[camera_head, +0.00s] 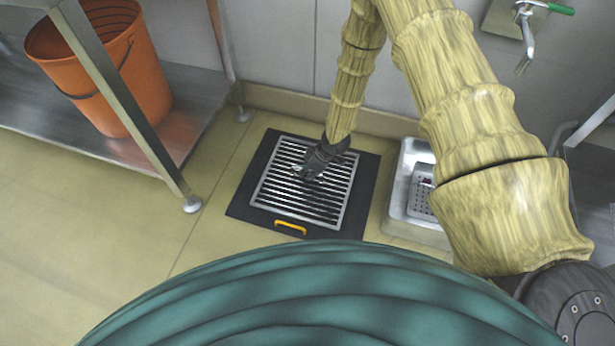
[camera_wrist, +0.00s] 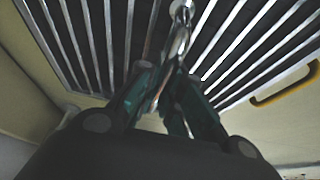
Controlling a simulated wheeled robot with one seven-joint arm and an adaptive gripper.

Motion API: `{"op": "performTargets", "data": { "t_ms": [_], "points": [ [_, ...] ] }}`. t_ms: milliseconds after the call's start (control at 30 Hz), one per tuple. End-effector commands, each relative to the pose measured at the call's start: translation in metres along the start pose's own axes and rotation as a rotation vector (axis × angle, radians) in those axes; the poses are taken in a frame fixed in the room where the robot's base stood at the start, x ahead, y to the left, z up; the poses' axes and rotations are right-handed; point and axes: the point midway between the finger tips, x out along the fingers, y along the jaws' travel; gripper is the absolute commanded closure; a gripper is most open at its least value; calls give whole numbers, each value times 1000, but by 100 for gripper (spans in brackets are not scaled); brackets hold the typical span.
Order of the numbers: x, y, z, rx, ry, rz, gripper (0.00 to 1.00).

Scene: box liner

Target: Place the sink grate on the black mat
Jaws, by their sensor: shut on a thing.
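The sink grate (camera_head: 312,205) is a silver square frame with parallel slats. In the head view it lies within the outline of the black mat (camera_head: 367,183), with a mat border showing around it. A yellow handle (camera_head: 291,227) is at its near edge and also shows in the wrist view (camera_wrist: 285,88). My gripper (camera_head: 312,172) is over the middle of the grate, pointing down. In the wrist view my gripper (camera_wrist: 172,75) is shut on a shiny metal part in front of the slats. I cannot tell whether the grate touches the mat.
A metal basin (camera_head: 395,212) with a perforated insert stands right of the mat. An orange bucket (camera_head: 100,70) sits on a low steel shelf (camera_head: 185,110) at left, with a table leg near the mat. The wall is close behind. The floor at left is clear.

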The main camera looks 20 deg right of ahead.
Motion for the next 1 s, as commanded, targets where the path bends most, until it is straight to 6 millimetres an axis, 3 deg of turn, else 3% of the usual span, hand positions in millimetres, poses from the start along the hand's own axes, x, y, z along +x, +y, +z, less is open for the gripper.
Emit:
{"op": "performTargets", "data": {
  "t_ms": [167, 567, 600, 700, 1000],
  "points": [
    [22, 0, 8, 0, 1, 1, 100],
    [24, 0, 9, 0, 1, 1, 100],
    [24, 0, 10, 0, 0, 0, 86],
    [24, 0, 10, 0, 0, 0, 70],
    [23, 0, 10, 0, 0, 0, 70]
  ]
}}
